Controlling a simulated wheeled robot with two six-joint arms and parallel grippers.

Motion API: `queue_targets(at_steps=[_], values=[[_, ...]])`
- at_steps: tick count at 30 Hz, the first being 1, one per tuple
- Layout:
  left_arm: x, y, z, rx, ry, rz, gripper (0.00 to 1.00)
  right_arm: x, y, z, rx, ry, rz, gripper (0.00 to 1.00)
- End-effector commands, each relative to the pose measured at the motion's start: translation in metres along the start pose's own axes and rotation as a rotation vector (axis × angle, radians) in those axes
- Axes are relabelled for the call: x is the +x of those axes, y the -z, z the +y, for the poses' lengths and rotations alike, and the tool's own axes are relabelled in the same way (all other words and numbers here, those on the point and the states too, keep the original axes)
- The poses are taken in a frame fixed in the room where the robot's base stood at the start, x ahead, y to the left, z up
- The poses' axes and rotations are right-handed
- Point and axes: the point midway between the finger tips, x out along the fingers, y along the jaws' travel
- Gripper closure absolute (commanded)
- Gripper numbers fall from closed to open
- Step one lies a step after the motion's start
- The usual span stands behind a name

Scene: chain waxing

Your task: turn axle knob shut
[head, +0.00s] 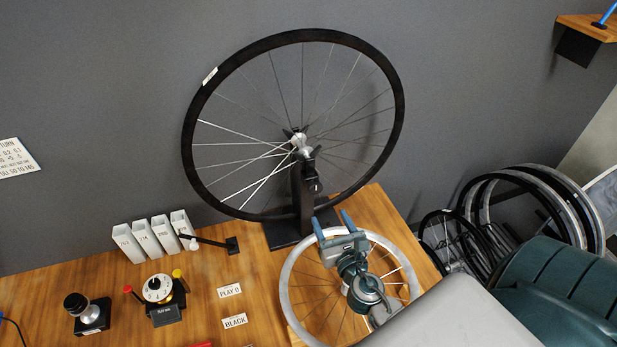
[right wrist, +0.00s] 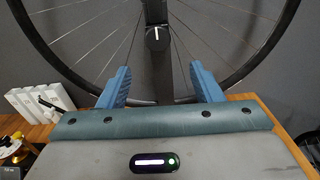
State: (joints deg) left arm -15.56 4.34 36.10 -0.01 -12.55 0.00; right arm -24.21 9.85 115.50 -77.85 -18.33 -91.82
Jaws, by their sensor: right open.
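The axle knob (right wrist: 157,38) is a dark round knob with a white pointer line, upright in the right wrist view, on the black wheel stand. In the head view it appears as a small dark part (head: 313,186) below the wheel hub (head: 302,145). A large black-rimmed spoked wheel (head: 190,150) is mounted on the stand (head: 303,205). My right gripper (head: 332,223) is open and empty, with blue fingers apart. In the right wrist view the knob lies beyond and between the fingertips (right wrist: 159,72), not touched. My left gripper is out of view.
A pale-rimmed wheel (head: 285,285) lies on the wooden bench under my right arm. White numbered boxes (head: 130,242), a dial gauge (head: 158,290) and a black knobbed device (head: 90,314) stand at left. Several wheels (head: 520,200) lean at right.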

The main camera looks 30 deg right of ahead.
Motion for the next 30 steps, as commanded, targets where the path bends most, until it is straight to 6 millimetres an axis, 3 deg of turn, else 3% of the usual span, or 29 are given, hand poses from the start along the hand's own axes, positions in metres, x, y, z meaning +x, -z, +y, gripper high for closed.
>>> queue_targets(at_steps=[2, 4, 9, 13, 16, 23, 30], values=[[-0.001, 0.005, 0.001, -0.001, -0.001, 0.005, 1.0, 0.003, 0.001, 0.002, -0.028, -0.011, -0.001, 0.41], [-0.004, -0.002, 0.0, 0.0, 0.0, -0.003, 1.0, 0.009, -0.001, 0.003, -0.033, -0.013, -0.003, 0.41], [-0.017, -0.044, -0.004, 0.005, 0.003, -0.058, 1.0, 0.035, -0.003, 0.002, -0.031, -0.011, -0.004, 0.41], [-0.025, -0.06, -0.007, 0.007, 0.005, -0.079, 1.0, 0.06, -0.003, 0.002, -0.03, -0.01, -0.004, 0.41], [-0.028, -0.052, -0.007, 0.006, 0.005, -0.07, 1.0, 0.078, -0.002, 0.003, -0.029, -0.01, -0.003, 0.41], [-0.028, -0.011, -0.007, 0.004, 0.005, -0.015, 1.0, 0.103, 0.0, 0.003, -0.027, -0.011, -0.002, 0.41], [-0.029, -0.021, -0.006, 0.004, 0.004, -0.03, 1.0, 0.109, 0.001, 0.003, -0.027, -0.01, -0.001, 0.41]])
